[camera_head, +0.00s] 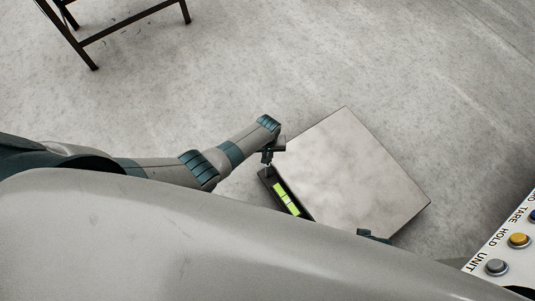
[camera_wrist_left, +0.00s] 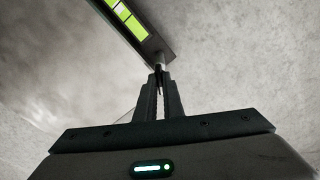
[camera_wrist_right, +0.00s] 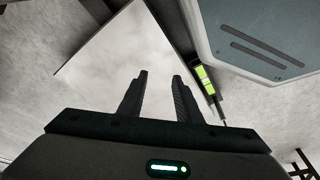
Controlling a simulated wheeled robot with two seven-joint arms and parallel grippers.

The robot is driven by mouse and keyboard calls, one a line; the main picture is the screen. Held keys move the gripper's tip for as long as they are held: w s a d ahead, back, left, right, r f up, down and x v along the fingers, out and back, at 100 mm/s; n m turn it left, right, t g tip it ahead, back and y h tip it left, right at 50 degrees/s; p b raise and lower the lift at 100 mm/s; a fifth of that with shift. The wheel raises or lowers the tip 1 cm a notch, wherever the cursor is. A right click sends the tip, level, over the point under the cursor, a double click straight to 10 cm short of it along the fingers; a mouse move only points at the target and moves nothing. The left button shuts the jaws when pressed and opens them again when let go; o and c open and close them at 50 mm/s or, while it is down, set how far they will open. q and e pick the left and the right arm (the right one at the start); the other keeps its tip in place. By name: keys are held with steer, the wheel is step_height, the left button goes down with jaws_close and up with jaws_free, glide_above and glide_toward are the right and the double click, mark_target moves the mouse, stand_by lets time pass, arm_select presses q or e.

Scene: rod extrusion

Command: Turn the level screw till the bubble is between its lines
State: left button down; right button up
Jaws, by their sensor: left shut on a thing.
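The level (camera_head: 287,197) is a dark bar with a bright green vial, along the left edge of a pale square plate (camera_head: 365,165) in the head view. The vial (camera_wrist_left: 136,26) also shows at the top of the left wrist view; a pale patch breaks its green, but I cannot tell exactly where the bubble sits between the lines. My left gripper (camera_wrist_left: 158,76) is shut on the small level screw (camera_wrist_left: 159,62) at the bar's end. My right gripper (camera_wrist_right: 160,80) is open and empty over the plate; the level (camera_wrist_right: 206,82) lies to its right in that view.
A panel (camera_head: 480,250) with a yellow button (camera_head: 519,240) and a grey button (camera_head: 497,267) stands at the lower right. A dark metal frame (camera_head: 130,28) stands at the upper left. The concrete floor (camera_head: 300,60) beyond the plate is clear.

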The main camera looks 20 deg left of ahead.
arm_select(q)
steer(key=n+p, duration=0.1)
steer(key=n, duration=0.2)
steer(key=shift+s+d, duration=0.1)
steer(key=shift+n, duration=1.6)
arm_select(e)
steer(key=shift+s+d+f, duration=0.1)
steer(key=shift+s+f, duration=0.05)
steer(key=shift+f, duration=0.7)
steer(key=shift+s+d+f, duration=0.1)
steer(key=shift+s+f, duration=0.1)
steer(key=shift+f, duration=0.6)
steer(key=shift+s+d+f, duration=0.1)
steer(key=shift+s+f, duration=0.05)
steer(key=shift+f, duration=0.7)
arm_select(q)
steer(key=shift+p, duration=0.3)
arm_select(e)
steer(key=shift+s+f, duration=0.1)
arm_select(q)
steer(key=c, duration=1.9)
jaws_free()
steer(key=shift+o, duration=0.2)
steer(key=shift+r, duration=0.1)
arm_select(e)
steer(key=shift+a, duration=0.1)
arm_select(q)
steer(key=shift+r, duration=0.1)
